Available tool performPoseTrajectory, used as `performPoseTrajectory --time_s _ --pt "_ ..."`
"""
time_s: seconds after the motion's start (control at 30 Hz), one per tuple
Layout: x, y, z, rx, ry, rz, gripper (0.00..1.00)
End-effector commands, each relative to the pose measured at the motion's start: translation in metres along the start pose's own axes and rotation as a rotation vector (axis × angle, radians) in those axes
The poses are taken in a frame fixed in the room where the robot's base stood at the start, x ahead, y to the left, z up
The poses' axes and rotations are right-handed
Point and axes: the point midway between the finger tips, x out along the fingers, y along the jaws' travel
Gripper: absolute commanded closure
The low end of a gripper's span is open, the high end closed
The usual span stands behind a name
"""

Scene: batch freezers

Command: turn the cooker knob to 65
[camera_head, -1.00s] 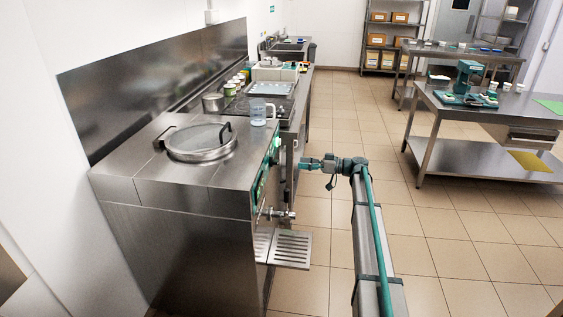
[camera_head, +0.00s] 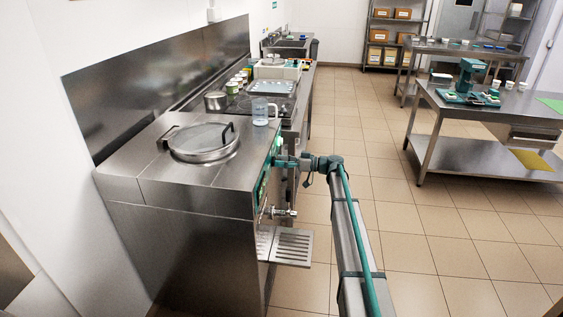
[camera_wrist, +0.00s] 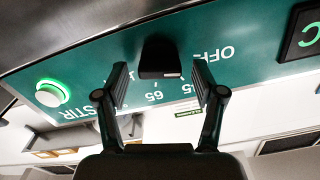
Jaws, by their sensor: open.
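The cooker (camera_head: 190,190) is a steel cabinet with a round lidded vessel on top, at left in the head view. Its knob (camera_wrist: 160,58) is a dark block on the green panel (camera_wrist: 100,70) in the wrist view, with printed marks around it, among them 65 and OFF, seen upside down. My gripper (camera_wrist: 162,80) is open, with one finger on each side of the knob; I cannot tell whether they touch it. In the head view my gripper (camera_head: 280,161) reaches the cooker's front panel from the right.
A lit green STIR button (camera_wrist: 52,92) is left of the knob and a dark display (camera_wrist: 303,32) is right of it. A tap (camera_head: 280,212) and a slatted steel shelf (camera_head: 292,246) stick out below the panel. A clear jug (camera_head: 262,112) stands behind the lid.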

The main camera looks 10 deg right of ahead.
Motion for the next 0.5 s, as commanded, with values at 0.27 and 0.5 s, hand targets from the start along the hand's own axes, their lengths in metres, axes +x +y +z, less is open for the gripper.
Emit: performPoseTrajectory --time_s 0.27,0.5 --pt "-0.0003 0.0000 0.0000 0.000 0.000 0.000 0.68" --pt "-0.0004 0.0000 0.0000 0.002 0.000 0.000 0.91"
